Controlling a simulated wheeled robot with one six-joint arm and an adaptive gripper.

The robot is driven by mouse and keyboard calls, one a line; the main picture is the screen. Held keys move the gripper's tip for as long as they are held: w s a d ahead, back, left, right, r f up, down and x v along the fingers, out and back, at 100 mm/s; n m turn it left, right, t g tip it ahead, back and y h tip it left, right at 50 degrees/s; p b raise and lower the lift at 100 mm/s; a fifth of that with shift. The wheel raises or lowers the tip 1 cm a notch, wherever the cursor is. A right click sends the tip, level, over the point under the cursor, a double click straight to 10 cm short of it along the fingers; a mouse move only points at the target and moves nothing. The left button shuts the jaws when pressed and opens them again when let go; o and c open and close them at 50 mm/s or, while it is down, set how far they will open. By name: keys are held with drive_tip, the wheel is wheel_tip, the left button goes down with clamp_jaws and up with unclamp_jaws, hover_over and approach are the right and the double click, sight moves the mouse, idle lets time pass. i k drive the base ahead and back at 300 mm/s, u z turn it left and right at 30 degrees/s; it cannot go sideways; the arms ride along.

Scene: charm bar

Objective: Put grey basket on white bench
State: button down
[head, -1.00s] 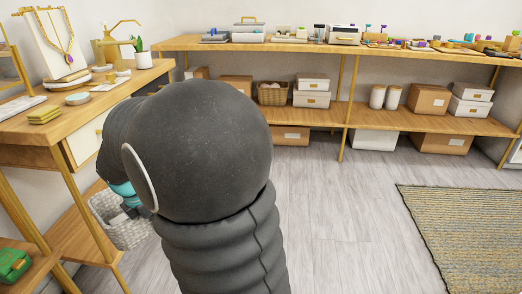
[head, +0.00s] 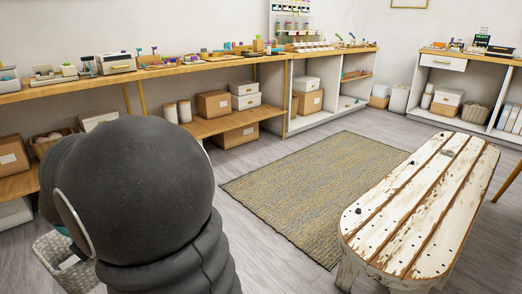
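The grey woven basket (head: 52,270) is at the lower left of the head view, partly hidden by my dark arm and cut by the lower edge. It hangs off the floor below my arm's end. My gripper (head: 70,258) is mostly hidden behind my arm at the basket's rim. Its fingertips cannot be made out, but the basket travels with it, so it is shut on the basket. The white bench (head: 418,212), with worn planks and rounded ends, stands at the right. Its visible top is bare, and the basket is well apart from it.
A woven rug (head: 310,190) lies between my arm and the bench. A long wooden shelf table (head: 190,66) with boxes runs along the back left. A white-fronted counter (head: 447,63) stands at the back right. Grey floor is free around the rug.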

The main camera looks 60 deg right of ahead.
sight(402, 224)
drive_tip(key=z, duration=2.45)
drive_tip(key=i, duration=0.65)
drive_tip(key=z, duration=1.2)
